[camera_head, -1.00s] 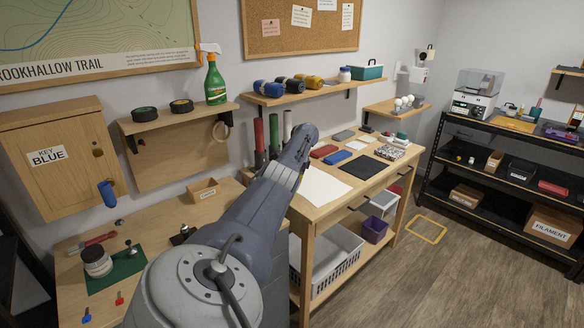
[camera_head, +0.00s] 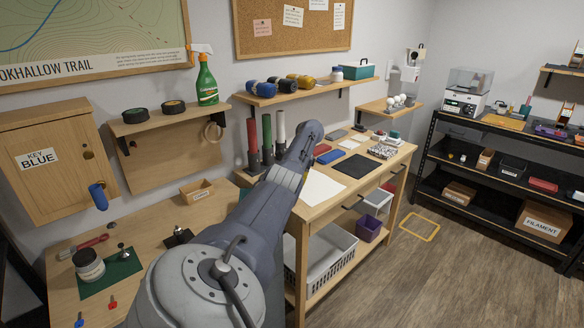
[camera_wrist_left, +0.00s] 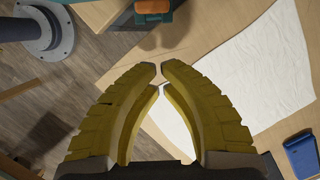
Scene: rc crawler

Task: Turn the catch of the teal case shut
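The teal case (camera_head: 358,71) stands in the head view at the right end of the upper wall shelf. It has a dark handle and is small there, so I cannot make out its catch or how it is turned. In the left wrist view my left gripper (camera_wrist_left: 160,70) shows two yellow fingers with a narrow gap between the tips and nothing in it. A teal-and-orange thing (camera_wrist_left: 153,8) is cut off at the top of that view; I cannot tell what it is. In the head view my grey arm hides its own gripper. My right gripper is not in view.
The upper shelf (camera_head: 305,91) also holds several rolls and a white jar (camera_head: 336,74) beside the case. The workbench below carries a white sheet (camera_head: 321,188), a black mat (camera_head: 354,165) and small booklets. A white sheet (camera_wrist_left: 245,80) and a blue item (camera_wrist_left: 302,154) show in the wrist view.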

